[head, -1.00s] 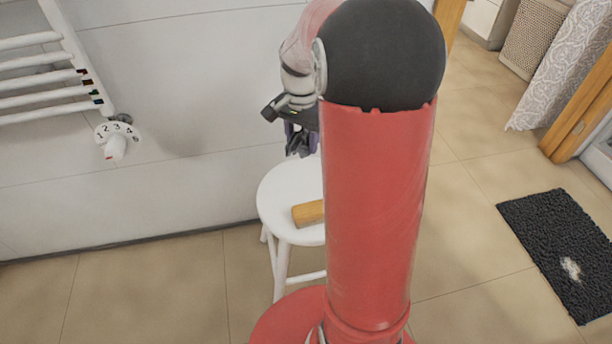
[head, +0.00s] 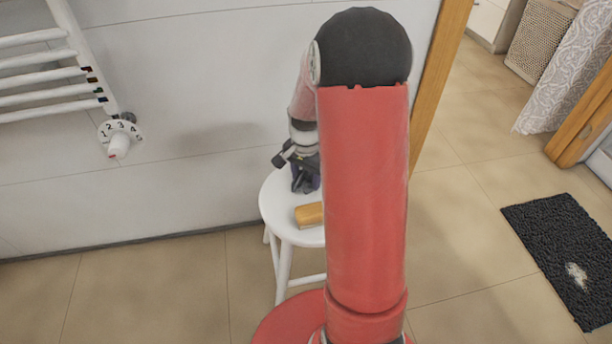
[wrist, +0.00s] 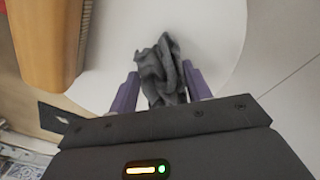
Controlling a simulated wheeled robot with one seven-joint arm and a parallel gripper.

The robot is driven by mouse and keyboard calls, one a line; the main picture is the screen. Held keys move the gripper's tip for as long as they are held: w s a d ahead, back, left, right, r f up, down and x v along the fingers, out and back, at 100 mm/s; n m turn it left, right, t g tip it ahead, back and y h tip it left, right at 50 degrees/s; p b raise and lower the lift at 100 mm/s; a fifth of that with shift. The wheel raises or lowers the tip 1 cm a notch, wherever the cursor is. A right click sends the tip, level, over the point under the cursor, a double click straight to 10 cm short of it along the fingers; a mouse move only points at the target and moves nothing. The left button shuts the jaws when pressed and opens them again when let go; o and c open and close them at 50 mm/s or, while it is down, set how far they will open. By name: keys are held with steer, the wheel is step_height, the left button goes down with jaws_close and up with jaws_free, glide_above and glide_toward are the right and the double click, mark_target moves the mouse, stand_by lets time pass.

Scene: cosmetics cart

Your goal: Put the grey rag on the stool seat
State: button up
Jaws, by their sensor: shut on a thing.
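The grey rag (wrist: 163,72) is a crumpled cloth between the two purple fingers of my gripper (wrist: 160,90) in the wrist view. My gripper is shut on it, over the white stool seat (wrist: 213,45). In the head view my gripper (head: 305,182) is low at the back of the round stool seat (head: 277,205). The rag cannot be made out there, and my arm hides the right part of the seat. I cannot tell whether the rag touches the seat.
A wooden block-like object (head: 309,214) lies on the seat; it fills the upper left of the wrist view (wrist: 48,40). A tiled wall (head: 200,130) stands behind the stool. A towel radiator (head: 60,75) is at left, a dark mat (head: 565,250) at right.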

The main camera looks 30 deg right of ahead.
mark_target(306, 175)
steer(key=shift+f, duration=0.2)
steer(key=o, duration=0.9)
steer(key=shift+r, duration=0.1)
steer(key=shift+o, duration=0.2)
steer(key=shift+r, duration=0.1)
step_height(306, 175, up, 12)
steer(key=s+a+r+n+t, duration=0.2)
steer(key=s+a+r+n, duration=0.3)
steer(key=s, duration=0.4)
steer(key=s+a+r+n+t, duration=0.3)
steer(key=s+a+r+n, duration=0.2)
steer(key=s, duration=0.5)
steer(key=shift+s+a+r+n+t+p, duration=0.15)
steer(key=shift+s+a+n+t+p, duration=0.2)
steer(key=shift+a+n, duration=0.85)
